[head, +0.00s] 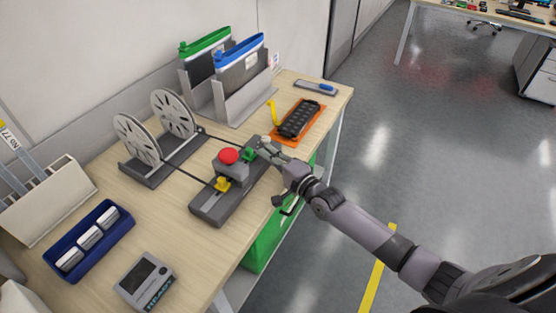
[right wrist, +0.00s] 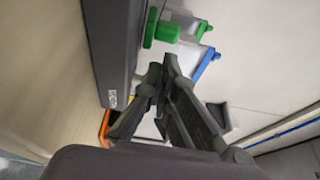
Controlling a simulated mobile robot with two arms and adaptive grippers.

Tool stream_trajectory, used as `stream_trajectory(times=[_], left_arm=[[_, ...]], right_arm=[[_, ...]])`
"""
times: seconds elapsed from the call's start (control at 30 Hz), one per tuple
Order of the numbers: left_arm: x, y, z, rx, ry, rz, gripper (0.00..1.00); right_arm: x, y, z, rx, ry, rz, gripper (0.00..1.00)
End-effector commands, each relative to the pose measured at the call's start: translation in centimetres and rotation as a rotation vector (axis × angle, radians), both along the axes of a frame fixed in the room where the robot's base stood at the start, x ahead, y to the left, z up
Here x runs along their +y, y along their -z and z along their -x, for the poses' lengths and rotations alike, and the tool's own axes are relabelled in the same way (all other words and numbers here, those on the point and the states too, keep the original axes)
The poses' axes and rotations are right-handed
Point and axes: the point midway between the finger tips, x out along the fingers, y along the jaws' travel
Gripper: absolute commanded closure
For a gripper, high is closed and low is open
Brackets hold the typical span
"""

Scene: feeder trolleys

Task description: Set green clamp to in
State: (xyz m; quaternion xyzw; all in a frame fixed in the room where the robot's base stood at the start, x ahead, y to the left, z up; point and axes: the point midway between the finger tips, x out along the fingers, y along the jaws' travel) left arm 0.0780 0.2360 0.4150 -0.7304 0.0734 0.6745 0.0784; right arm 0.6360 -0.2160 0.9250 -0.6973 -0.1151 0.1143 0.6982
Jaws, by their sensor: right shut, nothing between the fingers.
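The green clamp (head: 249,154) sits on the far end of a dark grey feeder block (head: 208,206) on the table. In the right wrist view the green clamp (right wrist: 166,32) sticks out from the side of the dark block (right wrist: 114,50). My right gripper (head: 265,145) is shut and empty, just right of the green clamp. In the right wrist view its fingertips (right wrist: 160,72) are below the clamp, with a small gap seeming to lie between them. The yellow clamp (head: 222,184) and the red button (head: 228,156) are on the same block. My left gripper is out of view.
Two reels (head: 174,113) on a stand are left of the block, with dark strips running to it. An orange tray (head: 277,138) lies beyond my right gripper. Bag holders (head: 233,103), a blue bin (head: 110,241) and a grey device (head: 145,280) are also on the table.

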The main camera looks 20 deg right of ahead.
Motion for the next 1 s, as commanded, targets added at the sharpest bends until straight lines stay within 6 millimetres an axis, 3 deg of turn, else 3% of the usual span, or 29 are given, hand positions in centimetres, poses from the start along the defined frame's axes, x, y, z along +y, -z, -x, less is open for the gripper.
stream_trajectory(times=[0.23, 0.6, 1.0], left_arm=[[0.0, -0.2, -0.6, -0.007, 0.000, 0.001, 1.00], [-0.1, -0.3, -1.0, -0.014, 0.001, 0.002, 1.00], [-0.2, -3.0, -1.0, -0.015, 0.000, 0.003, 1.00]], right_arm=[[0.9, 0.0, -2.5, 0.000, 0.000, 0.000, 1.00], [1.0, 0.1, -2.8, 0.001, 0.000, 0.001, 1.00], [5.0, -0.2, 0.4, 0.002, 0.000, -0.002, 1.00]])
